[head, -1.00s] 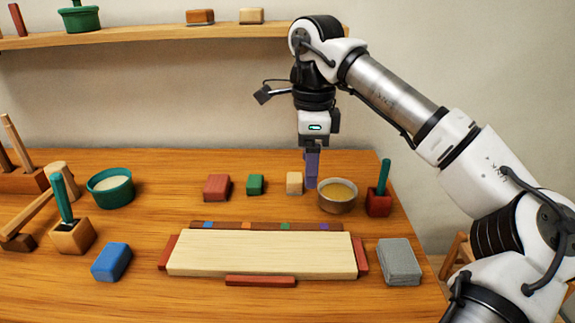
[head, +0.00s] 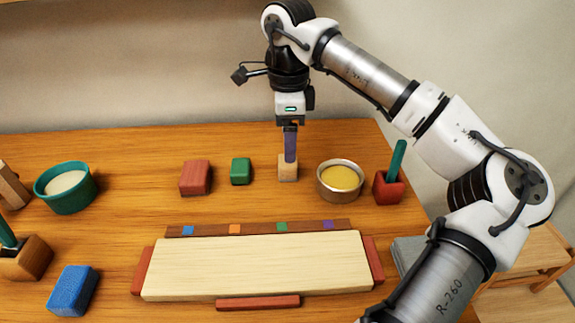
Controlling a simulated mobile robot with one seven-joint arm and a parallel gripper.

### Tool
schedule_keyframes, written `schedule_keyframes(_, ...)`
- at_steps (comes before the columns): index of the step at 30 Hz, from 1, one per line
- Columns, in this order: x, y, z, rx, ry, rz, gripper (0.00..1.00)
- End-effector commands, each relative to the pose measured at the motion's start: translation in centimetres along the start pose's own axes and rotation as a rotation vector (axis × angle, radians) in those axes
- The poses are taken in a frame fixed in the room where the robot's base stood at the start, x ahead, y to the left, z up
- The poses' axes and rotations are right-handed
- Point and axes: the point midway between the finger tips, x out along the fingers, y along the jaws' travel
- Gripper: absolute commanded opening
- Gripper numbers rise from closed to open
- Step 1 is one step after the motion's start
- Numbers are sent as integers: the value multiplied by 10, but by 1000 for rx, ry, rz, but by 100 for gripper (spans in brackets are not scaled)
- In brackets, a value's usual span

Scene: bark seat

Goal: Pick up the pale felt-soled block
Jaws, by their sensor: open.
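The pale block (head: 287,174) stands upright on the wooden table, between the green block and a metal bowl. Its felt sole cannot be made out. My gripper (head: 290,160) points straight down at the block, and its purple finger overlaps the block's top in the picture. The jaws are open. Only one finger shows clearly, so I cannot tell whether the block is between the fingers or touched by them.
A green block (head: 240,171) and a red block (head: 195,177) stand to the left. A metal bowl with yellow contents (head: 340,181) is close on the right, then a red holder (head: 388,188) with a green handle. A pale board (head: 255,266) lies in front.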

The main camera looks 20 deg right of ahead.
Motion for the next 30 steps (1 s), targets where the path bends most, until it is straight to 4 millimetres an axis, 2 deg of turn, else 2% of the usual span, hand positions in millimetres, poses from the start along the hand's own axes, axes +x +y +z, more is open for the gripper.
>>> schedule_keyframes(3,14,0,0,0,-1,-1,71)
schedule_keyframes(8,23,0,0,0,-1,1,71)
schedule_keyframes(15,58,-2,1,-1,-2,1,71)
schedule_keyframes(18,67,-3,1,-1,-1,0,71)
schedule_keyframes(26,70,-3,1,-1,0,-1,71)
schedule_keyframes(30,70,-3,1,-1,0,-1,53)
